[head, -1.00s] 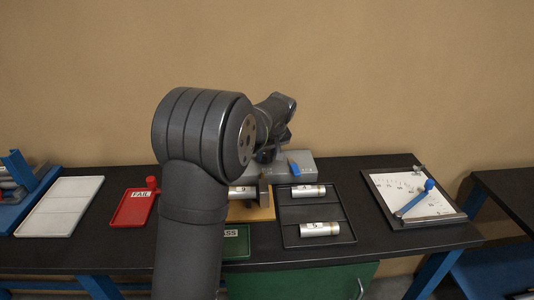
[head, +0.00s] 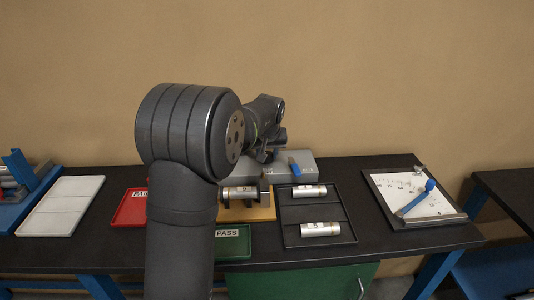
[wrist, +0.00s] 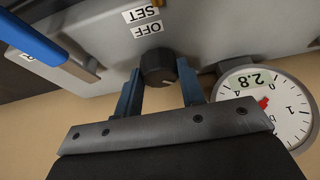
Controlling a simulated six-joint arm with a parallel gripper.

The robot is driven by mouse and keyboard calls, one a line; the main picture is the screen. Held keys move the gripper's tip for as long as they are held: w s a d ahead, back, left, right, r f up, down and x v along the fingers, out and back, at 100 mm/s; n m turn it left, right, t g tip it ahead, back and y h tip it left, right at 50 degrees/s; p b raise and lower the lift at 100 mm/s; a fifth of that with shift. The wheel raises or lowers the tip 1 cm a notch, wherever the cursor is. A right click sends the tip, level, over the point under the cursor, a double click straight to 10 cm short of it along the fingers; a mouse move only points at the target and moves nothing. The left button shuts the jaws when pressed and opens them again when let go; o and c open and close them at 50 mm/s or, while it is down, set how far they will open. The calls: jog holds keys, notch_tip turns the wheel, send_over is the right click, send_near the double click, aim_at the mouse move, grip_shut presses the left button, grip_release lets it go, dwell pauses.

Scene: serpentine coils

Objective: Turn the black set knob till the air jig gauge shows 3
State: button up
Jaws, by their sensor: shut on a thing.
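The black set knob (wrist: 158,67) is on the front of the grey air jig (wrist: 100,62), beside the labels OFF and SET. My gripper (wrist: 160,80) is shut on the knob, with one blue finger on each side of it. The round white gauge (wrist: 285,112) is right of the knob, upside down in the wrist view. Its digital readout shows 2.8, and a red pointer is partly visible. In the head view the grey jig (head: 304,163) stands at the back of the bench, and my arm hides the knob and gauge.
A blue lever (wrist: 40,38) sticks out from the jig, left of my gripper. A silver cylinder (head: 240,192) sits on a wooden fixture in front. Right of it, a black tray (head: 318,216) holds two cylinders. A red FAIL tray and a green PASS tray (head: 232,249) are nearby.

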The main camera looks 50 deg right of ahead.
jog(key=o, duration=1)
jog(key=shift+r, duration=0.1)
jog(key=v, duration=1.7)
jog(key=shift+r, duration=0.1)
jog(key=x, duration=1.7)
jog(key=shift+f, duration=0.2)
